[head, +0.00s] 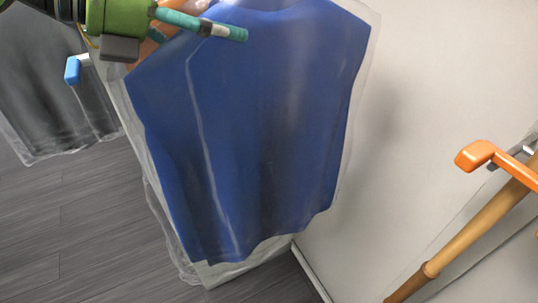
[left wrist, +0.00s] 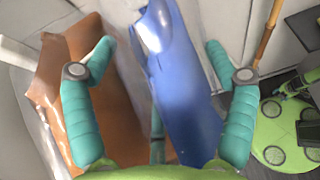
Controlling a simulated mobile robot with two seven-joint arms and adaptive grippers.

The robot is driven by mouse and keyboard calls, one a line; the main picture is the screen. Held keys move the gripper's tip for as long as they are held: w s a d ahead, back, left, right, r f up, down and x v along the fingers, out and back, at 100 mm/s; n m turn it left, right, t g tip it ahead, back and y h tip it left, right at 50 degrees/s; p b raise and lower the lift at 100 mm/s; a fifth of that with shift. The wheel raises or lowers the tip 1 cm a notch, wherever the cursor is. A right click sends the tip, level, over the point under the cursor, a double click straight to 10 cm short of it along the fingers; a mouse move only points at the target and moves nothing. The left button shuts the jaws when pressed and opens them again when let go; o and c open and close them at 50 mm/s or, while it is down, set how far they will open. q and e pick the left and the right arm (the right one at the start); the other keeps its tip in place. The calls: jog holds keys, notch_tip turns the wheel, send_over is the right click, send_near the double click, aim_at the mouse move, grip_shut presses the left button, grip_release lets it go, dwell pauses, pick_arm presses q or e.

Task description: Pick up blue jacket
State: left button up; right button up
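The blue jacket (head: 265,130) hangs in a clear plastic cover in the middle of the head view. In the left wrist view the jacket (left wrist: 188,95) shows edge-on between my left fingers. My left gripper (left wrist: 160,45) is open, its two teal fingers wide apart, with no visible grip on the jacket. In the head view my left gripper (head: 225,32) is at the jacket's upper left, with one teal finger lying across its front. The jacket's top and hanger are cut off in the head view. My right gripper is in neither view.
A brown covered garment (left wrist: 85,65) hangs close left of the jacket. A dark covered garment (head: 50,95) hangs farther left, by a blue-tipped hook (head: 73,70). At right are an orange-tipped hook (head: 475,155) and a wooden cane (head: 470,235). A pale wall (head: 410,100) stands behind.

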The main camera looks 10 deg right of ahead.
pick_arm(q)
jog(key=c, duration=1.3)
jog(key=shift+r, duration=0.15)
grip_shut()
jog(key=shift+r, duration=0.15)
